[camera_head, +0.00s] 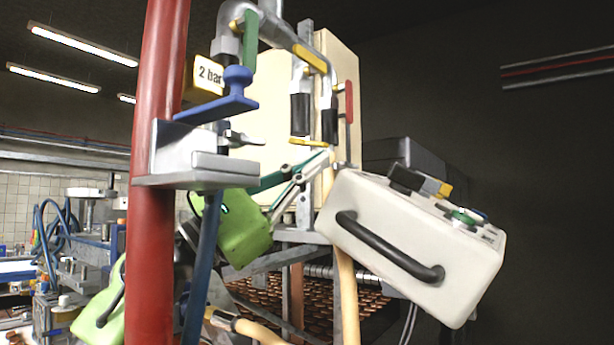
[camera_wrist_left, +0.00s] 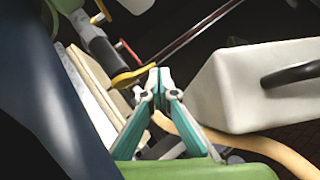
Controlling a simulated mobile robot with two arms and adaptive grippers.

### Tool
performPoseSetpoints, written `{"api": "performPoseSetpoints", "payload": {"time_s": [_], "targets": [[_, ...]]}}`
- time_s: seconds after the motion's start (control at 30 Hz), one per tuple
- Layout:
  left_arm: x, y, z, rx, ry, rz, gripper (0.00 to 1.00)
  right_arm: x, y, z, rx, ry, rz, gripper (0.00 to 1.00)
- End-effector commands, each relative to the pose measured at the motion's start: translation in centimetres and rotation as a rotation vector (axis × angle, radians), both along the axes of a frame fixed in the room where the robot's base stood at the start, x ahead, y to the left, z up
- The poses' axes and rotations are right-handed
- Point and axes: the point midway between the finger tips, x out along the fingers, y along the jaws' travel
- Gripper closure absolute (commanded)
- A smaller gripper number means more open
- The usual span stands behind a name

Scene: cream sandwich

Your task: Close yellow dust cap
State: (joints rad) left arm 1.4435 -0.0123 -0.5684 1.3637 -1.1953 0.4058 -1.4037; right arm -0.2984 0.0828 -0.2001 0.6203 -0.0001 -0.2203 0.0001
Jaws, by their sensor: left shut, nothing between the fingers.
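The yellow dust cap (camera_head: 308,142) shows at the lower ends of two black-sleeved pipe ends (camera_head: 300,115). In the left wrist view the yellow cap (camera_wrist_left: 133,76) is a flat piece at the end of a black sleeve (camera_wrist_left: 104,58); I cannot tell if it is seated. My left gripper (camera_head: 327,154) has a green body and teal and grey fingers. Its fingers are shut and empty. The fingertips (camera_wrist_left: 158,70) are just beside the right end of the yellow cap; contact cannot be told. My right gripper is not in view.
A white box with a black handle (camera_head: 400,255) is close to the right of my left gripper. A red post (camera_head: 160,90) with a grey bracket and blue clamp (camera_head: 232,95) stands at left. A red piece (camera_head: 349,102) hangs beside the pipes. A tan hose (camera_head: 346,290) runs below.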

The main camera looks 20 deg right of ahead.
Motion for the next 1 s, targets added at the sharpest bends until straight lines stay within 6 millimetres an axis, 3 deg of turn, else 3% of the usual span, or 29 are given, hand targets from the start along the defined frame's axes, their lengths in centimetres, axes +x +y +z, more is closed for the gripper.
{"api": "performPoseSetpoints", "payload": {"time_s": [0.4,1.0], "targets": [[-0.60,-0.45,1.09,0.001,-0.001,0.000,1.00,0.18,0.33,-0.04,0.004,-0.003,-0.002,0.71],[-0.65,-0.50,1.19,0.001,-0.001,0.000,1.00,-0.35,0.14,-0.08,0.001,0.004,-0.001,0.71]]}}
